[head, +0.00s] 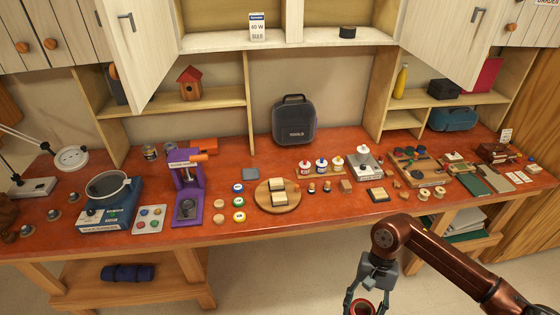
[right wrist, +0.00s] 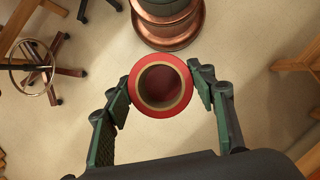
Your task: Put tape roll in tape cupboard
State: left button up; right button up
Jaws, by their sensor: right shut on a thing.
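My right gripper (head: 361,298) hangs low in front of the workbench in the head view, short of its front edge. It is shut on a red tape roll (right wrist: 161,114) with a tan inner ring. In the right wrist view the roll sits between the two fingertips, with its hole facing the camera. An open wall cupboard has a left compartment (head: 235,43) with a 60 W bulb box (head: 257,27) and a right compartment (head: 375,36) with a small dark round thing (head: 347,32). No label marks which is for tape. My left gripper is out of view.
The cupboard doors (head: 135,45) and (head: 447,35) stand swung open. The red benchtop (head: 330,211) holds a purple press (head: 187,190), a round wooden board (head: 262,204), paint jars and several small items. A black tool bag (head: 294,120) stands at the back.

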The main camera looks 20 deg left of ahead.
aim_at(321, 36)
jog(key=u, duration=0.8)
jog(key=i, duration=1.75)
jog(key=u, duration=0.85)
